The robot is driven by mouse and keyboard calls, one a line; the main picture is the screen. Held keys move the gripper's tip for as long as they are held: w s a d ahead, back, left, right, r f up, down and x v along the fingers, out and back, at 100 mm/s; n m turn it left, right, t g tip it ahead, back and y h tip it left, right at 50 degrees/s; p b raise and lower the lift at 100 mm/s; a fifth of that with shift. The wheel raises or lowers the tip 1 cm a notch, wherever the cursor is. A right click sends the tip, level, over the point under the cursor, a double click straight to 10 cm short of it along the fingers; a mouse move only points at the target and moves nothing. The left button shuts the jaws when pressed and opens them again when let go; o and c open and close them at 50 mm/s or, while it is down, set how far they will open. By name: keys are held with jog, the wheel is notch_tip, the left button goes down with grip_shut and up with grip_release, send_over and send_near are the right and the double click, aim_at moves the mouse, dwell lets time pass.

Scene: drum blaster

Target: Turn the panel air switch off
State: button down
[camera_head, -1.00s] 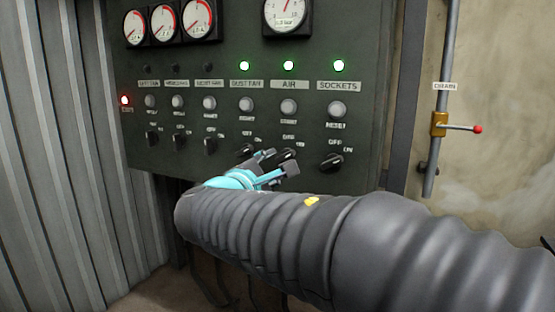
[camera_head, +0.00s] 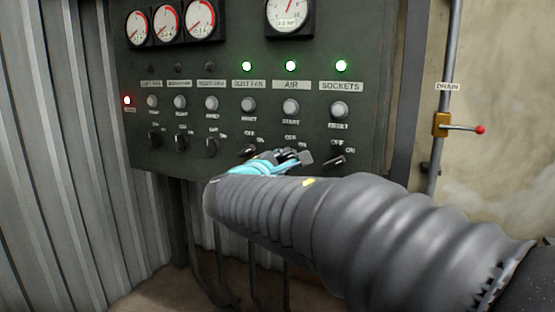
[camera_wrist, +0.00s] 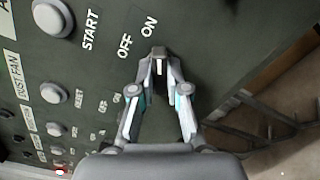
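The dark panel (camera_head: 225,120) has a column labelled AIR (camera_head: 291,85), with a lit green lamp (camera_head: 290,66) above it and a round start button (camera_head: 291,106) below it. My gripper (camera_head: 297,157) is at the bottom of that column, over the air switch, and mostly hides the switch in the head view. In the wrist view, my gripper's fingers (camera_wrist: 161,72) draw together at the OFF and ON labels. The dark knob of the air switch (camera_wrist: 158,68) shows between the fingertips, and they appear closed on it. Its exact angle is hard to read.
The sockets switch (camera_head: 335,161) is close on the right of my gripper, and the dust fan switch (camera_head: 247,152) is close on the left. Gauges (camera_head: 288,15) sit above. A drain valve with a red-tipped lever (camera_head: 480,130) is on the right wall. Pipes hang below the panel.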

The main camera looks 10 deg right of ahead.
jog(key=shift+r+n, duration=0.1)
jog(key=shift+n, duration=0.2)
jog(key=n+p, duration=0.3)
jog(key=n, duration=0.2)
jog(key=shift+r+n, duration=0.15)
jog(key=shift+n, duration=0.15)
jog(key=n+p, duration=0.4)
jog(key=n, duration=0.1)
jog(key=shift+n, duration=0.3)
jog(key=shift+p, duration=0.35)
jog(key=c, duration=1.2)
grip_release()
jog(key=shift+o, duration=0.2)
jog(key=shift+f, duration=0.2)
jog(key=v, duration=1.2)
